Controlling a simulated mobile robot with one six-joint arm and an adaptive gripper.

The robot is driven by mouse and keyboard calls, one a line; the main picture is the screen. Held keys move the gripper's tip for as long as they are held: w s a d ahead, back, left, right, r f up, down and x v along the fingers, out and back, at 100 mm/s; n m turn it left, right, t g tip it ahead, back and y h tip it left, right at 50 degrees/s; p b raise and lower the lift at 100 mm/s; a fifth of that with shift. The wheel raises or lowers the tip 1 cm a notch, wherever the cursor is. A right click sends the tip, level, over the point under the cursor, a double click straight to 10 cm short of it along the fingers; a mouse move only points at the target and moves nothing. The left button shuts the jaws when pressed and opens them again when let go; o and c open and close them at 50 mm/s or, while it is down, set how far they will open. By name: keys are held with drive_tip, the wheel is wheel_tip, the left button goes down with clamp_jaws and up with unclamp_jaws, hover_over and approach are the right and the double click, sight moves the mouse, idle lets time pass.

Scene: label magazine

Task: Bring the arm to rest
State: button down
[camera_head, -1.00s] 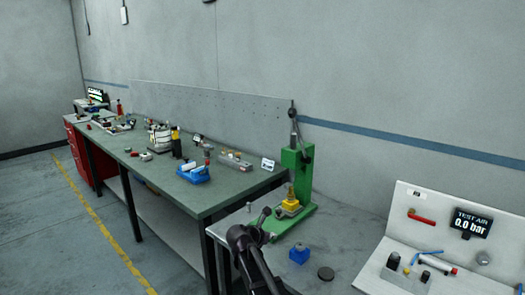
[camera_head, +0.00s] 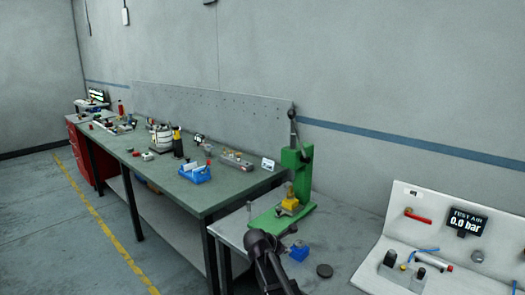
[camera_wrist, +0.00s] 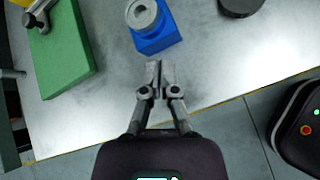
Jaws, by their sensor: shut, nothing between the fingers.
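My gripper (camera_wrist: 159,70) is shut and empty in the wrist view, its two fingertips together above the light grey bench top. A blue block with a grey round ring on it (camera_wrist: 156,36) stands just beyond the fingertips in that view, with a gap seen in the picture between them. In the head view my dark arm reaches in from the bottom, and the blue block (camera_head: 299,254) is just right of it, partly covered. The fingers are too small to make out clearly there.
A green press (camera_head: 296,172) with a yellow fixture (camera_head: 289,202) stands behind my arm; its green base shows in the wrist view (camera_wrist: 62,55). A dark disc (camera_head: 324,271) lies right of the block. A test air panel (camera_head: 440,225) is further right. The long green-topped bench (camera_head: 215,200) is left.

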drive_tip(key=s+d+m+g+y, duration=0.1)
drive_tip(key=s+d+m, duration=0.1)
drive_tip(key=s+m, duration=0.1)
drive_tip(key=s+d+f+m+g+y+p, duration=0.1)
drive_tip(key=s+d+m, duration=0.1)
drive_tip(key=s+m, duration=0.2)
drive_tip(key=s+d+f+m+g+p, duration=0.1)
drive_tip(key=s+d+m, duration=0.2)
drive_tip(key=s+m, duration=0.1)
drive_tip(key=shift+f+g+y, duration=0.15)
drive_tip(key=shift+g+y, duration=0.25)
drive_tip(key=s+d+m+g+y+p, duration=0.1)
drive_tip(key=s+m+y, duration=0.3)
drive_tip(key=s+m, duration=0.7)
drive_tip(key=shift+s+d+g+y+p, duration=0.15)
drive_tip(key=shift+d+g+y+p, duration=0.3)
drive_tip(key=shift+g, duration=0.45)
